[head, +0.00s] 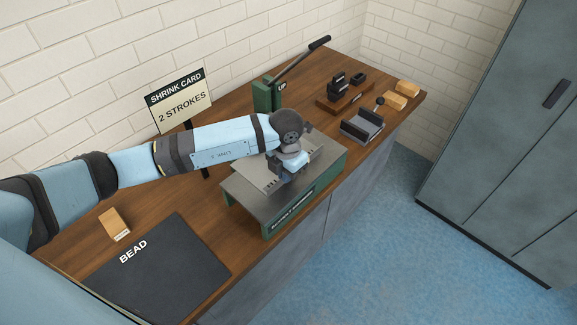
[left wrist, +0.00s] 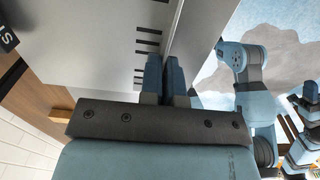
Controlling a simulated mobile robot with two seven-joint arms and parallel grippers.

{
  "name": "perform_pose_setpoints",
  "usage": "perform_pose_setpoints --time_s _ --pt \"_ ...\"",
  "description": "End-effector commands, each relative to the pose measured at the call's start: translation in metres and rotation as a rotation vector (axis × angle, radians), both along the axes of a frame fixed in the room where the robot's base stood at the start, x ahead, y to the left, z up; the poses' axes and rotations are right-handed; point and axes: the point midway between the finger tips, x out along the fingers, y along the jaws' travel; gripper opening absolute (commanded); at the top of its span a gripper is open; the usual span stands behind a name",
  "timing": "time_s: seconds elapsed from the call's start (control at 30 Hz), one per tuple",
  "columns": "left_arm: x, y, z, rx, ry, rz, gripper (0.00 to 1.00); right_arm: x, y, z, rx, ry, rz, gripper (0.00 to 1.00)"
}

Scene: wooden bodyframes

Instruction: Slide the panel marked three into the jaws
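A light grey sheet panel (head: 252,175) with dark tick marks along one edge lies on the flat top of a green-sided stand (head: 255,207). In the left wrist view the panel (left wrist: 85,45) fills the upper left, with tick marks near its edge. No number three is readable on it. My left gripper (left wrist: 165,65) is at that edge, its two fingers close together on either side of the edge strip; it shows from above in the head view (head: 282,168). A green lever tool (head: 265,96) stands behind the stand; its jaws are too small to make out.
A sign (head: 181,98) reading "SHRINK CARD 2 STROKES" stands behind my arm. A grey block fixture (head: 362,126), a dark tool rack (head: 345,95) and two wooden blocks (head: 394,101) are at right.

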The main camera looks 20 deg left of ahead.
Motion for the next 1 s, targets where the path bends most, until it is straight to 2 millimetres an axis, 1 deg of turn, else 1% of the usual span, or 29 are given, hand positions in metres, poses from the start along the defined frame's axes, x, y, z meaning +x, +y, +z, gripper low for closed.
perform_pose_setpoints --time_s 0.7,0.83,0.87,1.0 --pt "0.007 0.021 0.0 0.0 0.001 0.001 0.0 0.0 0.0 -0.004 0.001 -0.003 0.0 0.47" --pt "0.007 0.02 0.0 0.0 0.0 0.001 0.31 0.0 0.0 -0.004 0.001 -0.002 0.0 0.47" --pt "0.007 0.02 0.0 0.0 0.0 0.001 0.33 0.0 0.0 -0.004 0.001 -0.002 0.0 0.47" --pt "0.007 0.02 0.0 0.0 0.0 0.0 0.33 0.0 0.0 -0.004 0.001 -0.002 -0.001 0.47"
